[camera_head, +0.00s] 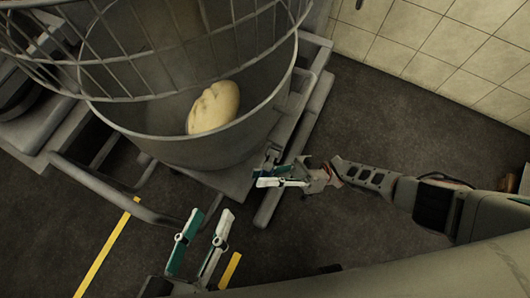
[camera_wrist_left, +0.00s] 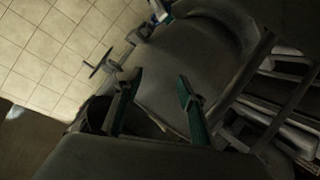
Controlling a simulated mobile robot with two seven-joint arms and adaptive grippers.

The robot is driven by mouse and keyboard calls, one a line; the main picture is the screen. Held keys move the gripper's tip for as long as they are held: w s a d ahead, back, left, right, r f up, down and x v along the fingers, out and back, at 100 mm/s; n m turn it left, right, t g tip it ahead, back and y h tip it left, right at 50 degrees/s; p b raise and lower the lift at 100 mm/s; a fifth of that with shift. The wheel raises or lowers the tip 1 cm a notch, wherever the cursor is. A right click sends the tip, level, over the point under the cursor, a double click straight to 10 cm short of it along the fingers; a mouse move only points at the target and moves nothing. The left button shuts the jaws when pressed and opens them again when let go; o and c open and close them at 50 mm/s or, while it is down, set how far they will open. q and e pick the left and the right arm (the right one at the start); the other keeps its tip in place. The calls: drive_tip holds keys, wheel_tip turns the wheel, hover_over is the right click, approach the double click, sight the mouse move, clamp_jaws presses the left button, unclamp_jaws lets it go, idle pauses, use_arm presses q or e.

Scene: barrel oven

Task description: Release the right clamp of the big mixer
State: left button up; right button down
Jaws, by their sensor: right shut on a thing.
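The big mixer's grey bowl (camera_head: 165,145) fills the upper left of the head view, with pale dough (camera_head: 214,108) inside. The right clamp (camera_head: 272,154) is a small part at the bowl's lower right side, partly hidden by the gripper. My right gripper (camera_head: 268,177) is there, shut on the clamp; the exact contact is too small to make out. My left gripper (camera_head: 208,222) is open and empty, in front of the bowl and apart from it. In the left wrist view its two green fingers (camera_wrist_left: 158,82) stand apart before a grey rounded surface.
A wire guard (camera_head: 185,50) covers part of the bowl's top. A grey tubular bar (camera_head: 105,190) runs along the mixer's lower left. Yellow floor lines (camera_head: 107,248) lie in front. Dark floor (camera_head: 375,110) is open to the right, up to the tiled wall (camera_head: 440,55).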

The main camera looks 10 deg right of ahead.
drive_tip(key=shift+w+r, duration=0.2)
drive_tip(key=shift+w, duration=0.1)
drive_tip(key=c, duration=1.9)
unclamp_jaws()
drive_tip(key=shift+s+f, duration=0.1)
drive_tip(key=shift+s, duration=0.05)
drive_tip(key=shift+d+f, duration=0.25)
drive_tip(key=shift+d, duration=0.2)
drive_tip(key=d, duration=1.2)
drive_tip(key=shift+w+d, duration=0.1)
drive_tip(key=shift+w, duration=0.3)
